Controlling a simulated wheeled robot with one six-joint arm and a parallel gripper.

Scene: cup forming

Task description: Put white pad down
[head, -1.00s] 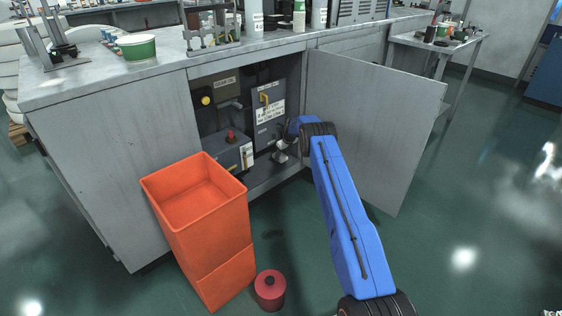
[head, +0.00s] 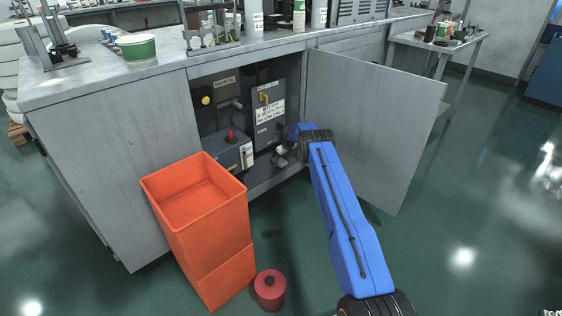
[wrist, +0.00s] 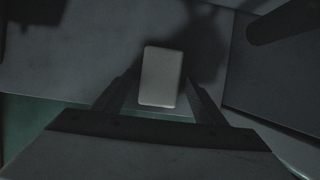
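The white pad (wrist: 161,77) is a small pale block with rounded corners, upright in the middle of the wrist view. It sits between the two fingertips of my gripper (wrist: 162,88), which look close against its sides. A dark shadow falls on the grey surface beyond and to the right of the pad. Whether the pad touches that surface is hard to tell. In the head view my gripper (head: 282,154) is small and partly hidden by my wrist, low inside the open cabinet. The pad cannot be made out clearly there.
The grey cabinet (head: 110,150) has its door (head: 370,125) swung open at the right of my arm. Inside stand a dark panel (head: 268,118) and a box with a red button (head: 231,135). Orange crates (head: 205,240) and a red canister (head: 270,290) stand on the floor in front.

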